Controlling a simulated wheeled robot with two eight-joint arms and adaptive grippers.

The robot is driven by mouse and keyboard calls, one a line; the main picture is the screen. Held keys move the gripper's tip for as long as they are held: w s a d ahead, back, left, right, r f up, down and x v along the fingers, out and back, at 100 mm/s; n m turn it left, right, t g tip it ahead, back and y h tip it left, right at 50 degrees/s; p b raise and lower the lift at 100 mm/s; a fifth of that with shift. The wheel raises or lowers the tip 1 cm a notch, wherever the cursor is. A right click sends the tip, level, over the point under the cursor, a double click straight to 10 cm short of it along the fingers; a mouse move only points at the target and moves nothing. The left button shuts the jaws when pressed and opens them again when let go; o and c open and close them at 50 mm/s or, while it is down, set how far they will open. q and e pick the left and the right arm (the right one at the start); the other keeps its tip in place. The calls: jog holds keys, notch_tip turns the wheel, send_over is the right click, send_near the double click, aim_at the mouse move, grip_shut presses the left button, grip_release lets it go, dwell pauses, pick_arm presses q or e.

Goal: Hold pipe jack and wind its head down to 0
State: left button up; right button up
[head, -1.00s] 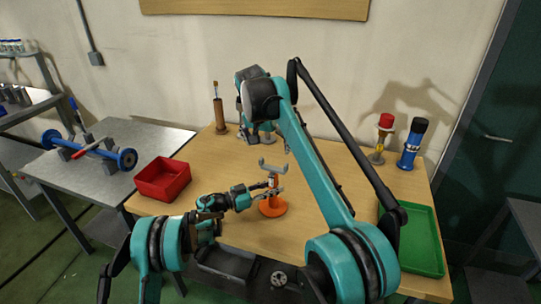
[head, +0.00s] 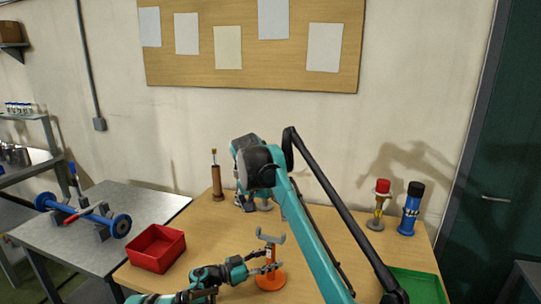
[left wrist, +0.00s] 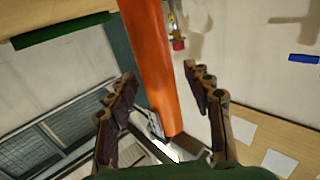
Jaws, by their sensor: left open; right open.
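The pipe jack (head: 270,279) stands upright on the wooden table, with a round orange base and a grey forked head (head: 271,238). My left gripper (head: 272,264) reaches it from the left at post height, below the head. In the left wrist view, its open fingers (left wrist: 160,74) lie on either side of the jack's orange part (left wrist: 150,60), with gaps showing, so it is not clamped. My right gripper (head: 262,204) is farther back, open and empty, partly hidden behind my right arm. Any scale on the jack is too small to read.
A red bin (head: 157,248) is left of the jack. A brown cylinder (head: 217,183) stands at the back. A green tray (head: 418,286) is front right. A metal side table (head: 150,205) holds a blue bar.

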pick_arm(q)
jog(key=v, duration=1.2)
jog(key=o, duration=0.4)
jog(key=shift+a, duration=0.1)
jog(key=shift+b+v, duration=0.6)
jog(key=shift+v, duration=3.8)
jog(key=shift+r, duration=0.25)
